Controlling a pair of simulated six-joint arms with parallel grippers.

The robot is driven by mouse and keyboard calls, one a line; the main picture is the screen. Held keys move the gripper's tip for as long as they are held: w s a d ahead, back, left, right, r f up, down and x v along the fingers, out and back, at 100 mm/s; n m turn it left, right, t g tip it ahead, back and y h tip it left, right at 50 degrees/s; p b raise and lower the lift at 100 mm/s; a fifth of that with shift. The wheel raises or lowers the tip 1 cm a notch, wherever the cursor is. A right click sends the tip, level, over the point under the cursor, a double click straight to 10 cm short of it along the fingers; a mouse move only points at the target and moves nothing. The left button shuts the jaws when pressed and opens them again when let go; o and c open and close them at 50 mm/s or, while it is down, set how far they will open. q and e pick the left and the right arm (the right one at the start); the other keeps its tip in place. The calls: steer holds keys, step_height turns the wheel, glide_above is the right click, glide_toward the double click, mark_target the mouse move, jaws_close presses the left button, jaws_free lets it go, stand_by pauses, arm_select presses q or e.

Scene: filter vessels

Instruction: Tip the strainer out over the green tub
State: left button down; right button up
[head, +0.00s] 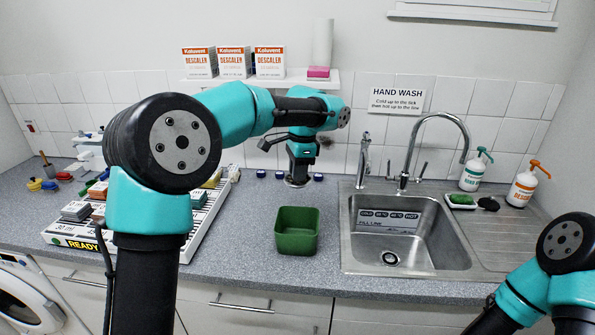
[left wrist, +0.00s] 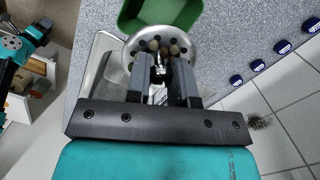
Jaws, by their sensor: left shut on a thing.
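The green tub (head: 297,243) stands open on the grey worktop, left of the sink. It also shows at the top of the left wrist view (left wrist: 158,14). In the head view the gripper (head: 298,172) points down behind the tub, and the strainer is mostly hidden. Whether the strainer overlaps the tub from above is hard to tell. My right gripper is outside the frame; only its arm shows at lower right.
The steel sink (head: 400,252) and tap (head: 440,118) are to the right of the tub. A white rack (head: 205,222) with several blocks lies to the left, partly behind my arm. Several blue caps (head: 261,174) line the back of the worktop. Worktop in front of the tub is clear.

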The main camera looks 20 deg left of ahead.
arm_select(q)
steer(key=f+h, duration=0.1)
steer(key=a+f+h, duration=0.1)
steer(key=h, duration=0.1)
steer(key=shift+s+f, duration=0.1)
steer(key=shift+f, duration=0.3)
step_height(320, 180, down, 6)
steer(key=a+t+h, duration=0.2)
steer(key=h, duration=1.5)
steer(key=shift+s+a+m+t, duration=0.15)
steer(key=shift+m+t, duration=0.15)
steer(key=shift+f, duration=0.1)
stand_by(1.0)
steer(key=shift+r+g+y, duration=0.15)
steer(key=shift+r+y, duration=0.2)
steer(key=shift+y, duration=0.75)
steer(key=shift+r+g+y, duration=0.1)
steer(key=shift+r+y, duration=0.2)
steer(key=shift+y, duration=0.8)
steer(key=shift+r+g+y, duration=0.15)
steer(key=shift+r+y, duration=0.2)
steer(key=shift+y, duration=0.75)
